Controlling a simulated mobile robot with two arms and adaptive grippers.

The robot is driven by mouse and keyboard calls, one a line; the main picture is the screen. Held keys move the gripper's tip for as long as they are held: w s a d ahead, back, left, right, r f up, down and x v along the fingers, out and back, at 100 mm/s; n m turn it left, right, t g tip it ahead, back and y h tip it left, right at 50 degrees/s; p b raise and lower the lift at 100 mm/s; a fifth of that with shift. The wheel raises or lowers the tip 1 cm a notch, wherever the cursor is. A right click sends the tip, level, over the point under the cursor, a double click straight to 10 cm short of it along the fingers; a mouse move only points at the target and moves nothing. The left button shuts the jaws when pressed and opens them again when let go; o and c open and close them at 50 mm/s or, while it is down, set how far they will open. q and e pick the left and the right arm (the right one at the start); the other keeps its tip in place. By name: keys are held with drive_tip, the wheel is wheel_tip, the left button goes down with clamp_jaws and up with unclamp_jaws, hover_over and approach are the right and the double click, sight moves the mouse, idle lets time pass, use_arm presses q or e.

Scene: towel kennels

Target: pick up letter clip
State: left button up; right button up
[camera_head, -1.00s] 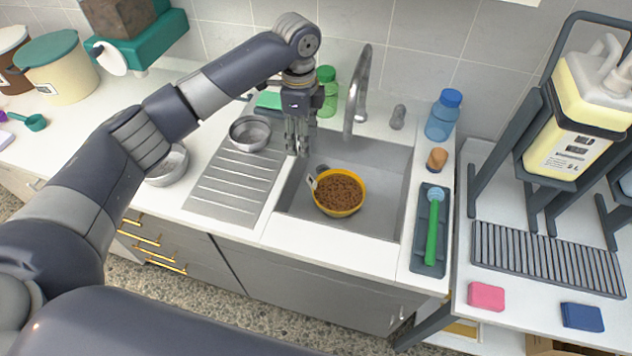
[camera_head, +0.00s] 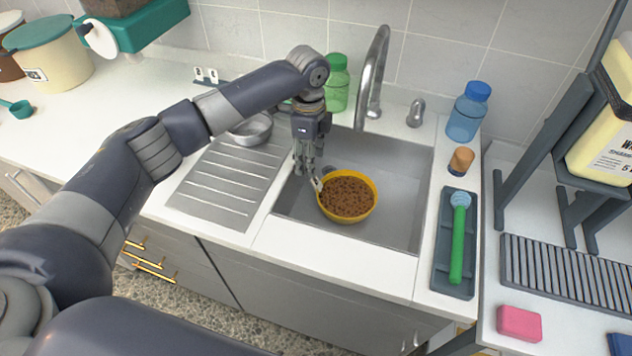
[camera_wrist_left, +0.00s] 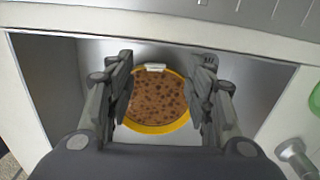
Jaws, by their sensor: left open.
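The letter clip (camera_head: 317,184) is a small white tag on the left rim of a yellow bowl (camera_head: 349,216) filled with brown kibble, which sits in the sink. In the left wrist view the clip (camera_wrist_left: 154,67) is at the bowl's far rim; any letter on it is too small to read. My left gripper (camera_head: 306,168) points down just above and behind the clip. In the wrist view its two fingers (camera_wrist_left: 162,78) are apart, either side of the bowl, with nothing between them at their height. My right gripper is not in view.
The steel sink (camera_head: 405,165) surrounds the bowl, with a tall faucet (camera_head: 377,75) behind. A metal bowl (camera_head: 252,130) stands on the drainboard (camera_head: 225,185). A green bottle (camera_head: 338,90) is behind my gripper. A tray (camera_head: 470,270) with a green brush (camera_head: 458,240) lies at the right.

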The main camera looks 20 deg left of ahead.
sight(316, 183)
use_arm(q)
drive_tip(key=f, duration=0.1)
drive_tip(key=f+p, duration=0.1)
drive_tip(key=f, duration=0.1)
drive_tip(key=d+f, duration=0.1)
drive_tip(key=shift+s+f, duration=0.35)
drive_tip(key=shift+f, duration=0.55)
drive_tip(key=c, duration=0.8)
drive_tip(key=shift+r, duration=0.15)
drive_tip(key=shift+c, duration=0.2)
